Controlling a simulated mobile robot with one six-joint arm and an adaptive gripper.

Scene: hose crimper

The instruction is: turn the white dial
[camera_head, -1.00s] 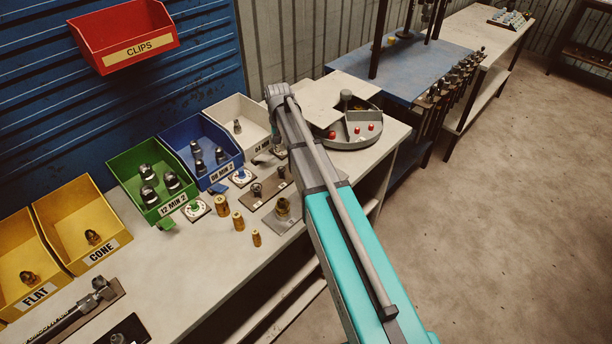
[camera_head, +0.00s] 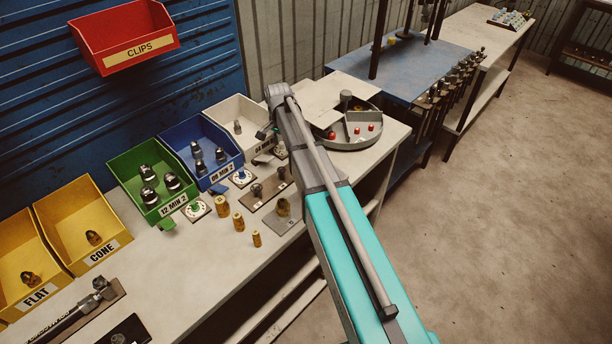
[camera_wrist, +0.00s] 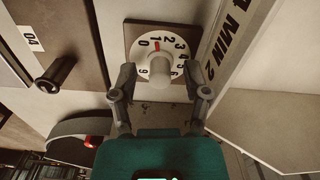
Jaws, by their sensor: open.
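The white dial (camera_wrist: 160,66) shows in the wrist view as a round numbered plate with a red mark near the top and a white knob in its middle, on a square base. My gripper (camera_wrist: 161,82) is open, with one finger to the left and one to the right of the knob. A gap shows on each side, and I cannot tell the depth of the fingertips against the knob. In the head view, my arm covers part of the dial, and a dark part of my gripper (camera_head: 263,134) shows by the white bin's label.
The white bin (camera_head: 236,112) with its "04 MIN 2" label stands close beside the dial. A blue dial (camera_head: 241,177) and a green dial (camera_head: 195,208) sit further left. Brass fittings (camera_head: 238,222) stand nearby. A round tray (camera_head: 350,138) is to the right.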

